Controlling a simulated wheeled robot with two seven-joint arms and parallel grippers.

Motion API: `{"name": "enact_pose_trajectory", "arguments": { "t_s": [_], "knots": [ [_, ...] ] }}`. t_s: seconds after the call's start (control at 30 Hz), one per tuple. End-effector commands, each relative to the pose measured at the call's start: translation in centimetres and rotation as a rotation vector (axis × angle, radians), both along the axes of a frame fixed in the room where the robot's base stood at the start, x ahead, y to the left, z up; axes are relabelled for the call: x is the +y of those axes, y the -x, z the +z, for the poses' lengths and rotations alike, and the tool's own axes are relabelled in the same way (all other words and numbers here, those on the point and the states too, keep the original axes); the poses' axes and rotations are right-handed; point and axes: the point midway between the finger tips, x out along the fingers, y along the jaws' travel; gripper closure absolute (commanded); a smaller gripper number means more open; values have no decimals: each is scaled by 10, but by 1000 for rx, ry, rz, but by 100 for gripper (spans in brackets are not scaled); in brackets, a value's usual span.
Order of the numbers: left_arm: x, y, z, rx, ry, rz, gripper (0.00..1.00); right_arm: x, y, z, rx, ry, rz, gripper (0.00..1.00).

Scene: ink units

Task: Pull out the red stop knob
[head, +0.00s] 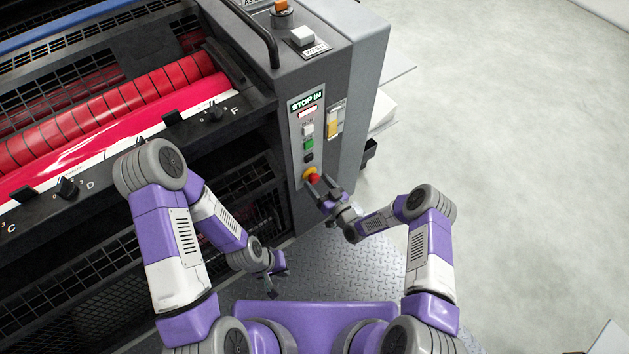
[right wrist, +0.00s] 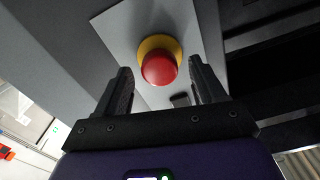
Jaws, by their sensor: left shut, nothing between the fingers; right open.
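The red stop knob (head: 314,178) sits on a yellow collar (head: 309,172) at the bottom of a light panel on the machine's end. A sign above the panel reads "STOP IN". In the right wrist view the round red knob (right wrist: 159,67) shows beyond my fingers, centred between them. My right gripper (head: 319,187) is open at the knob, one finger on either side; in the right wrist view its fingertips (right wrist: 160,75) seem apart from the knob. My left gripper (head: 277,288) is shut and empty, low in front of the machine.
A yellow-and-white part (head: 334,122) is just right of the panel. Red rollers (head: 110,110) lie left. The grey floor (head: 520,150) right is clear.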

Motion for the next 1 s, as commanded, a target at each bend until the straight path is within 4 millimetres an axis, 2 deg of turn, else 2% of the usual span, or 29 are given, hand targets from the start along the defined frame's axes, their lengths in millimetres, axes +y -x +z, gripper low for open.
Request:
{"name": "enact_pose_trajectory", "arguments": {
  "t_s": [0.2, 0.5, 0.57, 0.9, 0.97, 1.0],
  "knots": [
    [0, 0, -8, 0, 0, 0, 100, 14, -18, -1, 2, 1, 0, 31],
    [0, 0, -8, 0, 0, 0, 100, 15, -21, 0, 3, 0, -1, 31],
    [0, 0, -8, 0, 0, 0, 100, 15, -20, 0, 4, 0, 0, 38],
    [0, 0, -8, 0, 0, 0, 100, 15, -20, 0, 4, 0, 0, 91],
    [0, 0, -8, 0, 0, 0, 100, 15, -20, 0, 4, 0, 0, 100],
    [0, 0, -8, 0, 0, 0, 100, 15, -20, 0, 4, 0, 0, 100]
  ]
}}
